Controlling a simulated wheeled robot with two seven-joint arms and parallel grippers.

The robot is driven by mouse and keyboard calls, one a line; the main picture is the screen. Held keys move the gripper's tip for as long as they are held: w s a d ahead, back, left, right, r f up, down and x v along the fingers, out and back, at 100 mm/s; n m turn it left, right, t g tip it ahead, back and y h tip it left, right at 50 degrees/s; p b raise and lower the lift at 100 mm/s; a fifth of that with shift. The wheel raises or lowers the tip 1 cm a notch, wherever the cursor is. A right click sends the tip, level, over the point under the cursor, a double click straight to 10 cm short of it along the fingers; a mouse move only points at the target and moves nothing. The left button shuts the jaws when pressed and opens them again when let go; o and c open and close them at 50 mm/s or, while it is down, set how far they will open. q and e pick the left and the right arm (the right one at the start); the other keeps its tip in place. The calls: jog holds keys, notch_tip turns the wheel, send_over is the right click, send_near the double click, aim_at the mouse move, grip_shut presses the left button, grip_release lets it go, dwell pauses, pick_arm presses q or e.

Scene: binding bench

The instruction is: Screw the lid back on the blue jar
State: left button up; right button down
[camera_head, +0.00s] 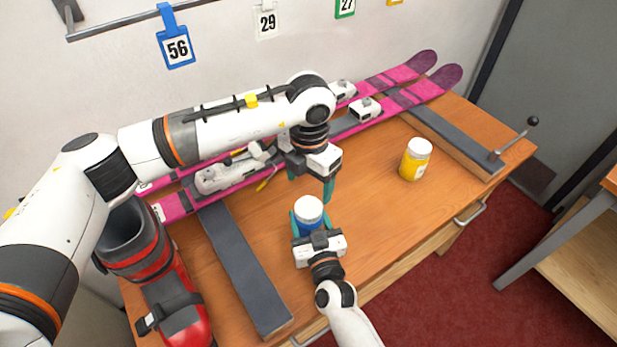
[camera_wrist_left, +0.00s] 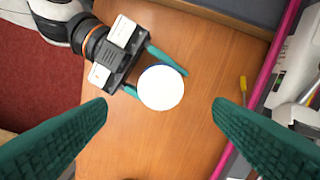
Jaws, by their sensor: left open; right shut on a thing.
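The blue jar (camera_head: 309,229) stands upright on the bench with its white lid (camera_head: 309,208) on top. From above, the lid (camera_wrist_left: 160,88) is a plain white disc with a sliver of blue at its upper edge. I cannot tell how tightly it sits. My right gripper (camera_head: 309,222) is shut around the jar's sides from the front; it also shows in the left wrist view (camera_wrist_left: 160,80). My left gripper (camera_head: 310,183) points down above and just behind the jar, open and empty. In its wrist view, its spread fingers (camera_wrist_left: 160,106) lie either side of the lid, clear of it.
A yellow jar with a white lid (camera_head: 415,160) stands to the right. Pink skis (camera_head: 395,82) lie along the back, with a yellow-handled tool (camera_wrist_left: 243,84) near them. A red boot (camera_head: 143,262) stands at the left. Bare wood (camera_head: 375,225) lies right of the blue jar.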

aim_at(308, 207)
pick_arm(q)
jog(key=shift+n, duration=0.7)
jog(key=shift+f, duration=3.95)
jog(key=c, duration=1)
jog(key=shift+c, duration=0.2)
jog(key=o, duration=1.2)
jog(key=shift+c, duration=0.2)
